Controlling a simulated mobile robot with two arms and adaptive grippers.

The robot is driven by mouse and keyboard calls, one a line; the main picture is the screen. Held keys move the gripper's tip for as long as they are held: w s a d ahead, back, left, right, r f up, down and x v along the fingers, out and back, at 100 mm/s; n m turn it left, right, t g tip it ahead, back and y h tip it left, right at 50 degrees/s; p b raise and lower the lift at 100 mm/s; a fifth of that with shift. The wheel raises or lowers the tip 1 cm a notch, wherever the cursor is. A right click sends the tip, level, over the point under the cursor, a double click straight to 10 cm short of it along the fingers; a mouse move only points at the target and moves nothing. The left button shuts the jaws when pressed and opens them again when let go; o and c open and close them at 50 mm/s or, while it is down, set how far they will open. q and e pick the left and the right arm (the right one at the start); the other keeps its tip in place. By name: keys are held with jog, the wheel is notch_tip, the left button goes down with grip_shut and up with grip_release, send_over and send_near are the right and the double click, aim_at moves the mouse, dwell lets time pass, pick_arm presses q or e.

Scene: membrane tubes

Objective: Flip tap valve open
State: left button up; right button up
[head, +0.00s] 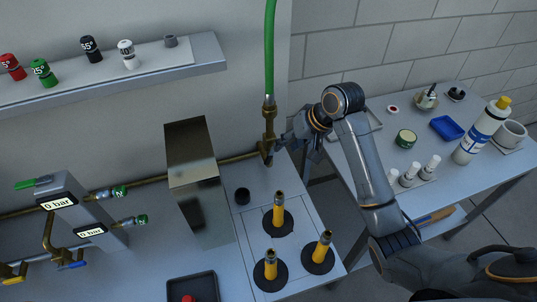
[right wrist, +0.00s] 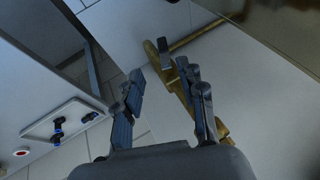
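The brass tap (head: 268,132) stands upright on the brass pipe by the wall, with a green hose (head: 269,50) rising from its top. In the right wrist view, the brass body (right wrist: 176,84) lies partly behind one finger. A short grey flat piece (right wrist: 164,54), which looks like the valve lever, shows beside it, just beyond the fingertips. My right gripper (head: 283,146) is right beside the tap, on its right side. In the wrist view, its two fingers (right wrist: 160,72) are apart with nothing held between them. Whether a finger touches the tap is unclear. My left gripper is out of view.
A metal box (head: 193,160) stands left of the tap. A side table (head: 375,150) with a bottle (head: 480,132) and cups is at the right.

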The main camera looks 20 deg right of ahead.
aim_at(271, 157)
jog(key=x, duration=0.3)
jog(key=p+x, duration=0.1)
jog(key=x, duration=0.2)
jog(key=shift+a+r, duration=0.1)
jog(key=shift+a, duration=0.15)
jog(key=p+x, duration=0.1)
jog(key=x, duration=0.3)
jog(key=shift+w, duration=0.2)
jog(key=shift+f, duration=0.4)
jog(key=shift+w+a, duration=0.1)
jog(key=c, duration=0.3)
grip_shut()
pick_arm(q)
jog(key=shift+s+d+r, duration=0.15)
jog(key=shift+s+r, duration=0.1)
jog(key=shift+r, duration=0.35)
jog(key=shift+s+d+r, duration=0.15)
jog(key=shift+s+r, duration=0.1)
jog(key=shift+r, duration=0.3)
